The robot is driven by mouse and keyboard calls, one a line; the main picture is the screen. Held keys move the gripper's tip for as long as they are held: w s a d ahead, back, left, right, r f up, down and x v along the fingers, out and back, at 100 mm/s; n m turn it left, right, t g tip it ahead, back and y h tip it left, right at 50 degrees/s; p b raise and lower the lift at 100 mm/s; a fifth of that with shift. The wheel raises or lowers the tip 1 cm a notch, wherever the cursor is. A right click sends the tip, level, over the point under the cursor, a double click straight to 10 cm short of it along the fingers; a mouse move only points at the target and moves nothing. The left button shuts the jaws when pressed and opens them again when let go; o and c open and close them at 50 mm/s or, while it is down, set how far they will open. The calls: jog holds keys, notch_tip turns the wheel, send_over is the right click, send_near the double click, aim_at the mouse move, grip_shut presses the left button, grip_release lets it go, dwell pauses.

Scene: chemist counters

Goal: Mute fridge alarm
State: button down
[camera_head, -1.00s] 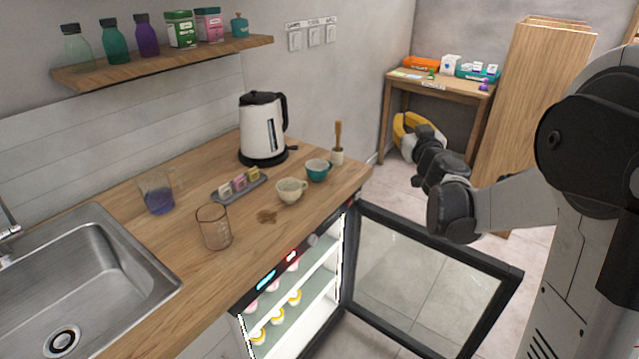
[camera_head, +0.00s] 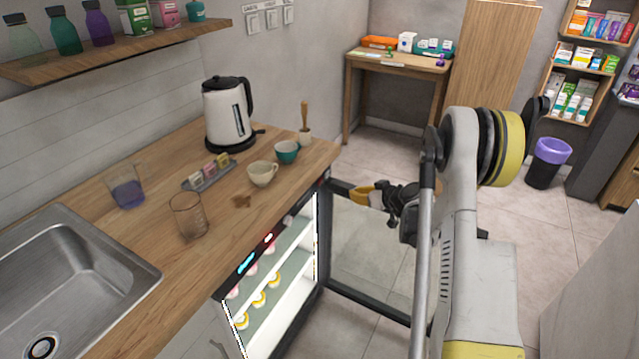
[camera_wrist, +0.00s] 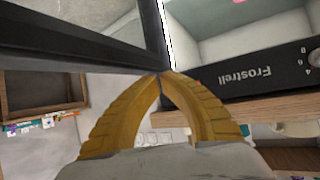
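The small fridge under the counter stands open and lit. Its black top panel (camera_head: 278,229) carries a cyan display (camera_head: 245,262), a red light (camera_head: 268,238) and a grey knob (camera_head: 288,220). In the wrist view the panel (camera_wrist: 250,85) shows upside down, with the name Frostrell and some dial numbers. The glass door (camera_head: 365,250) is swung out to the right. My gripper (camera_head: 362,193) is near the door's top edge, to the right of the panel. In the wrist view my gripper's yellow fingertips (camera_wrist: 165,74) meet, with nothing visible held, by the dark door frame (camera_wrist: 70,45).
The wooden counter (camera_head: 150,270) holds a kettle (camera_head: 228,115), two cups, a beaker (camera_head: 188,215) and a jug (camera_head: 125,190). Small cakes sit on the fridge shelves. A wooden table (camera_head: 400,62) and a purple-lined bin (camera_head: 548,162) stand farther back on open floor.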

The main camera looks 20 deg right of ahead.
aim_at(320, 182)
jog(key=shift+w, duration=0.15)
jog(key=shift+w+a+p, duration=0.1)
jog(key=shift+w+a, duration=0.8)
jog(key=shift+w, duration=0.2)
jog(key=shift+w+a+p, duration=0.15)
jog(key=shift+w+a, duration=0.75)
jog(key=shift+w, duration=0.25)
jog(key=shift+w+a+p, duration=0.1)
jog(key=shift+w+a, duration=0.8)
jog(key=shift+w, duration=0.2)
jog(key=shift+w, duration=0.1)
jog(key=shift+w+a, duration=0.25)
jog(key=shift+w+a+b, duration=0.3)
jog(key=shift+w+b, duration=0.05)
jog(key=shift+w, duration=0.05)
jog(key=shift+s, duration=0.1)
jog(key=shift+s+d, duration=0.55)
jog(key=shift+s, duration=0.1)
